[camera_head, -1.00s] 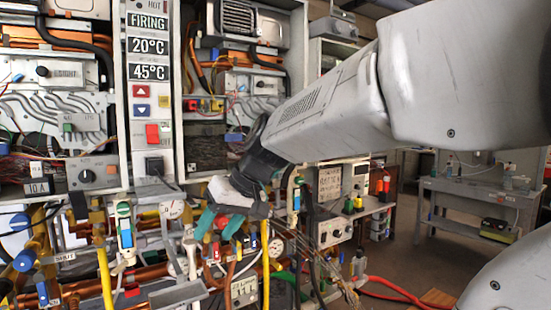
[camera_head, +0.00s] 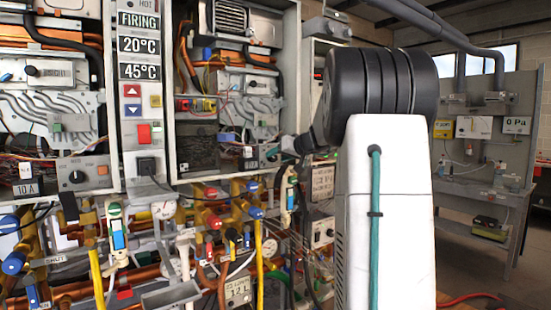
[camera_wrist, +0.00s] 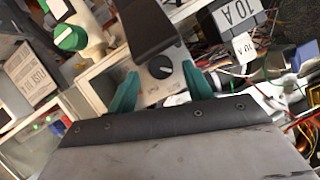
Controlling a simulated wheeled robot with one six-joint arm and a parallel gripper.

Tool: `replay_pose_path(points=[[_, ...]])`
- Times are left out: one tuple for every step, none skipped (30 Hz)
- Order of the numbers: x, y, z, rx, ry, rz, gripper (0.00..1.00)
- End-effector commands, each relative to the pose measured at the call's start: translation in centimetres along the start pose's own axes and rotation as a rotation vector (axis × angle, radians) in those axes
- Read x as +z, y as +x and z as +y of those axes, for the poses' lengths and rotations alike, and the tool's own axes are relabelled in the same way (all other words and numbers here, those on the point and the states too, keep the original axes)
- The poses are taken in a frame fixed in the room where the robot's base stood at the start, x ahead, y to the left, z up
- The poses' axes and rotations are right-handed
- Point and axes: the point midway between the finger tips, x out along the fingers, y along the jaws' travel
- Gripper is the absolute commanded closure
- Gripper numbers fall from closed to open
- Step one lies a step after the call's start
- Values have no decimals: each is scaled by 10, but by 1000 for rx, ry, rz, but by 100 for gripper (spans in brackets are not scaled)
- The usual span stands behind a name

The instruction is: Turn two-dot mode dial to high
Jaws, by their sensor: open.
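A round black dial (camera_wrist: 160,70) with a white pointer line sits on a pale panel (camera_wrist: 146,90) in the wrist view. The pointer is slanted; the panel's small marks are too blurred to read, and I cannot make out dots. My gripper (camera_wrist: 161,90) is open, its teal fingers apart on either side of the dial, the dial showing between them. Whether they touch the dial is not clear. In the head view my gripper is not clearly visible behind my arm. A dark dial (camera_head: 77,177) shows on the left heater there; I cannot tell whether it is the same dial.
A 10 A label (camera_wrist: 238,14) and loose wires lie right of the dial in the wrist view; a green knob (camera_wrist: 70,37) is at upper left. The head view shows crowded valves and pipes, and a grey workbench (camera_head: 480,212) at right with open floor before it.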

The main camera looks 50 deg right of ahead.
Motion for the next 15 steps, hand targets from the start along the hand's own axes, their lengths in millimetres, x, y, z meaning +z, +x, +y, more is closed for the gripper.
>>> replay_pose_path(points=[[0,7,-1,-2,0,-1,49],[0,10,0,-1,0,-1,49],[0,14,0,0,0,-1,49],[0,16,0,0,0,0,49],[0,17,0,0,0,0,49],[0,19,0,0,-1,0,49],[0,19,0,0,-1,0,49],[0,20,0,0,-1,0,49],[0,20,-1,0,-1,0,49],[0,20,-1,0,-1,0,49],[0,20,-1,0,-1,0,49],[0,20,-1,0,-1,0,49],[0,20,-1,0,-1,0,49],[0,20,-1,0,-1,0,49],[0,20,-1,0,-1,0,58]])
